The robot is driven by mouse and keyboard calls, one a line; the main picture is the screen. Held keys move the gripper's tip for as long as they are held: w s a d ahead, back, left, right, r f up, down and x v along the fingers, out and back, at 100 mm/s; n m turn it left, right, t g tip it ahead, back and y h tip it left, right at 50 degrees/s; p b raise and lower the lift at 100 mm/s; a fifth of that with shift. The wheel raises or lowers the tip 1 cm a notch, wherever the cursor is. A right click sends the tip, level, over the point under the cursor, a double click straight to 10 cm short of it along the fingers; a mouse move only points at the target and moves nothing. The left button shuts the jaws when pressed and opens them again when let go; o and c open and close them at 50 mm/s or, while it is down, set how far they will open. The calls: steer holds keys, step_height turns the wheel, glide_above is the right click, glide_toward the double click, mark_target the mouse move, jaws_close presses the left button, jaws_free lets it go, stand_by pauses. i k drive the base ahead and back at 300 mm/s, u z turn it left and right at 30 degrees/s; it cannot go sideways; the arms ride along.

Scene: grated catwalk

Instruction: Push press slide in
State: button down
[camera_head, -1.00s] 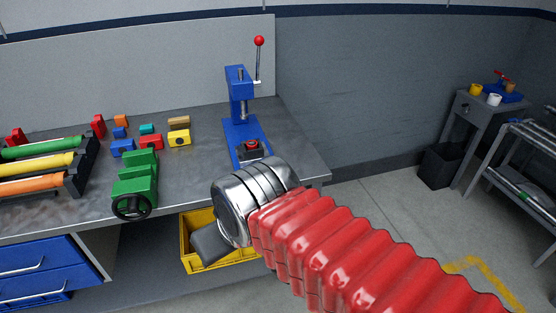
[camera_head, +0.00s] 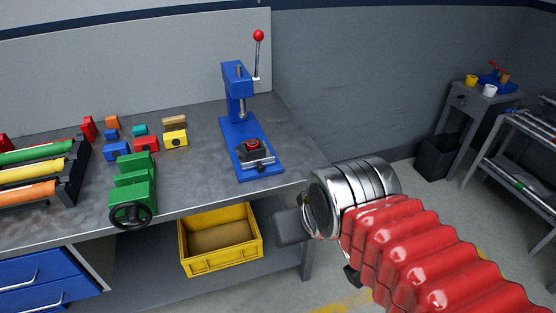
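The blue press (camera_head: 237,100) stands on the workbench near its right end, with a lever topped by a red ball (camera_head: 258,35) pointing up. Its slide (camera_head: 253,150), a dark block with a red round part on top and a metal bar at its front, sits on the front of the blue base, forward of the press column. My gripper (camera_head: 292,226) is at the right, in front of the bench's right corner and apart from the press. Only a grey part of it shows beyond the metal wrist, so its fingers cannot be made out.
A green vise (camera_head: 135,187) stands at the bench's front edge, left of the press. Several small coloured blocks (camera_head: 146,144) lie behind it. A yellow bin (camera_head: 222,239) is on the shelf below. Coloured tubes (camera_head: 40,172) lie in a rack at the left.

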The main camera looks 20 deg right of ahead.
mark_target(255, 154)
steer(key=u, duration=0.45)
steer(key=k, duration=1.35)
steer(key=u, duration=0.85)
steer(key=i, duration=1.6)
steer(key=z, duration=0.7)
steer(key=i, duration=0.85)
steer(key=z, duration=0.6)
